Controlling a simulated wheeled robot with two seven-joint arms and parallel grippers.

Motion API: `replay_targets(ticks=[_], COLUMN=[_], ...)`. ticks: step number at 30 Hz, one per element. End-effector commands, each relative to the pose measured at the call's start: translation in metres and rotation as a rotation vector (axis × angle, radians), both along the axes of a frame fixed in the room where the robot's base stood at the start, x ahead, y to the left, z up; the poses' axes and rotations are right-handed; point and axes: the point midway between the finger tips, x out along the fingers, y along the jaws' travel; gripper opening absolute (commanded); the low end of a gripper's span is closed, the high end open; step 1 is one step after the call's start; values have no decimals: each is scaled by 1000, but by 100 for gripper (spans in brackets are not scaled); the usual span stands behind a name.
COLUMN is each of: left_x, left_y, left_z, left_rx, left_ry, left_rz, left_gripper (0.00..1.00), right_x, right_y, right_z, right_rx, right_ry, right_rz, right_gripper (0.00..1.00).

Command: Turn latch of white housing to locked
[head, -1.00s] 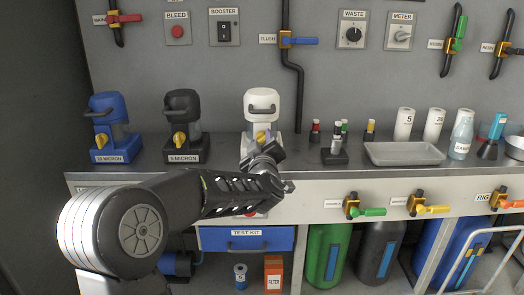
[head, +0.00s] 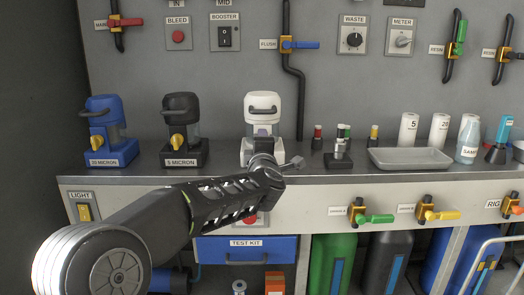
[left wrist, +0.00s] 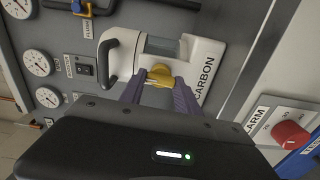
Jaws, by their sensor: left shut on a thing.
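The white housing (head: 264,110) stands on the counter in the head view, behind my left gripper. In the left wrist view the white housing (left wrist: 193,58) appears turned sideways, with its black handle and a CARBON label. Its yellow latch (left wrist: 160,75) sits between the fingertips of my left gripper (left wrist: 158,82), which is shut on it. In the head view my left gripper (head: 262,158) reaches the front of the housing and hides the latch. My right gripper is not in view.
A blue housing (head: 108,130) and a black housing (head: 182,128) with yellow latches stand to the left. Small bottles (head: 340,150) and a grey tray (head: 410,158) stand to the right. A red alarm knob (left wrist: 290,135) is on the counter front below.

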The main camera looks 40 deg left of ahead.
Motion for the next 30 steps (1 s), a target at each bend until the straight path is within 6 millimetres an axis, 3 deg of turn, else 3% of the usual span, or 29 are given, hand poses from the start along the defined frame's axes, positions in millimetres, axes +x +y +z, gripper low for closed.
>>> replay_targets(ticks=[19, 20, 27, 30], left_x=[0, 0, 0, 0], left_y=[0, 0, 0, 0], left_z=[-1, -1, -1, -1], left_rx=[-59, -59, -56, -56], left_ry=[-42, -42, -42, -42], left_rz=[1, 1, 1, 1], left_gripper=[0, 40, 60, 61], right_x=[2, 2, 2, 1], right_y=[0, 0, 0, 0], right_z=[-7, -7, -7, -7], right_rx=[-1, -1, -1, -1], right_ry=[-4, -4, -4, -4], right_rz=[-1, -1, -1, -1], right_gripper=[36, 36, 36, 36])
